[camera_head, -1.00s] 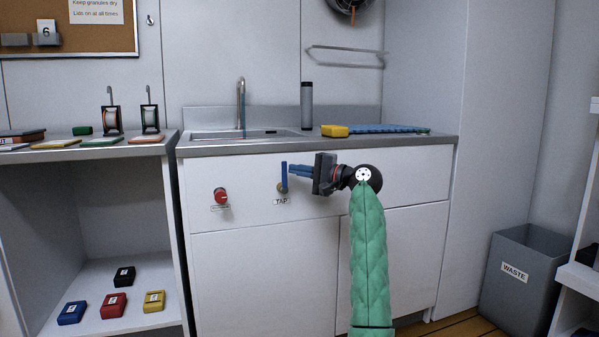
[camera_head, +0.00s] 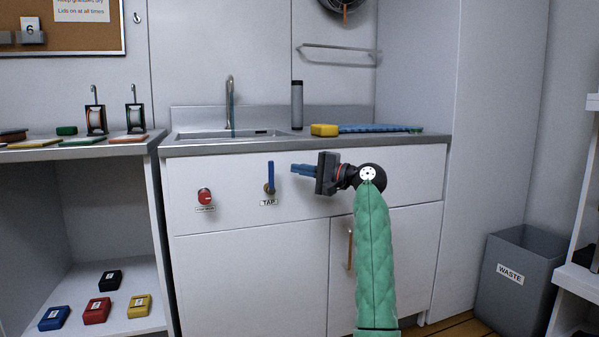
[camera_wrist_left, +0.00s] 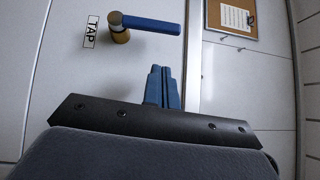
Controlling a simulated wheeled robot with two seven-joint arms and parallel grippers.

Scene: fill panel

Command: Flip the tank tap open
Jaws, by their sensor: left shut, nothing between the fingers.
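The tank tap has a blue lever (camera_head: 271,176) that stands upright on a brass-coloured stem, on the white cabinet front above the TAP label (camera_head: 269,203). In the left wrist view, which is turned sideways, the blue lever (camera_wrist_left: 150,25) points right from its pivot. My left gripper (camera_head: 293,169) is to the right of the lever, its blue fingers pointing left, with a small gap between fingertips and lever. The fingers (camera_wrist_left: 163,70) are pressed together and empty in the wrist view. My right gripper is not in view.
A red round knob (camera_head: 205,196) sits left of the tap on the same panel. The sink counter (camera_head: 300,145) overhangs above, with a faucet (camera_head: 231,105), a grey cylinder (camera_head: 297,105) and a yellow block (camera_head: 324,130). A waste bin (camera_head: 515,285) stands at the right.

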